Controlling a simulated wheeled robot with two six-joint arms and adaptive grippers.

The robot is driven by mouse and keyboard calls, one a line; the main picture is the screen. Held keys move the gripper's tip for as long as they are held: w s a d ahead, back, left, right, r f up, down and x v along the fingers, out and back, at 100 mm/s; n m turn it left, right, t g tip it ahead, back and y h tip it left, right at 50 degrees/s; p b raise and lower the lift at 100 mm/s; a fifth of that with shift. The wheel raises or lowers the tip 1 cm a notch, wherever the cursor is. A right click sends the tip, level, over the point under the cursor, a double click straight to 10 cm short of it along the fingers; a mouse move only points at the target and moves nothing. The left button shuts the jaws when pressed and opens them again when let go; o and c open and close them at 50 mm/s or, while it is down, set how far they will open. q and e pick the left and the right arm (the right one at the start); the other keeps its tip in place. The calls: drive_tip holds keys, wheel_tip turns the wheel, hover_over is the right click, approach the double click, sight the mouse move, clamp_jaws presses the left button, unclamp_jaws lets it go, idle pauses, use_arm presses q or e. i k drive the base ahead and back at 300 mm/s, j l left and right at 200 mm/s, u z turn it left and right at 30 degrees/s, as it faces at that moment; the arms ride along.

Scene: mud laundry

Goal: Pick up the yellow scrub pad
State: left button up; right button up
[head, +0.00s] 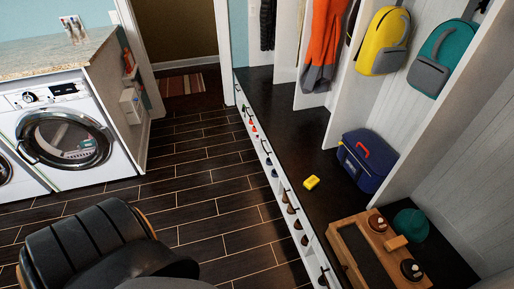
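The yellow scrub pad (311,182) lies flat on the dark bench top (300,140), near the bench's front edge. It is left of a blue bag and beyond a wooden tray. Nothing touches it or covers it. Neither of my grippers shows in the head view.
A blue bag with a red handle (366,160), a wooden tray (345,257) and a green cap (411,224) are on the bench. Cubbies with shoes (290,209) run below it. A black chair (95,245) stands at lower left. The tiled floor (215,200) between is clear.

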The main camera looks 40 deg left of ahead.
sight(313, 181)
drive_tip(key=u, duration=0.5)
drive_tip(key=j+z, duration=0.1)
drive_tip(key=z, duration=0.5)
drive_tip(key=i+j+z, duration=0.2)
drive_tip(key=j+z, duration=0.15)
drive_tip(key=j, duration=0.3)
drive_tip(key=i+j+z, duration=0.15)
drive_tip(key=j+z, duration=0.25)
drive_tip(key=j, duration=0.3)
drive_tip(key=j+z, duration=0.35)
drive_tip(key=j, duration=0.35)
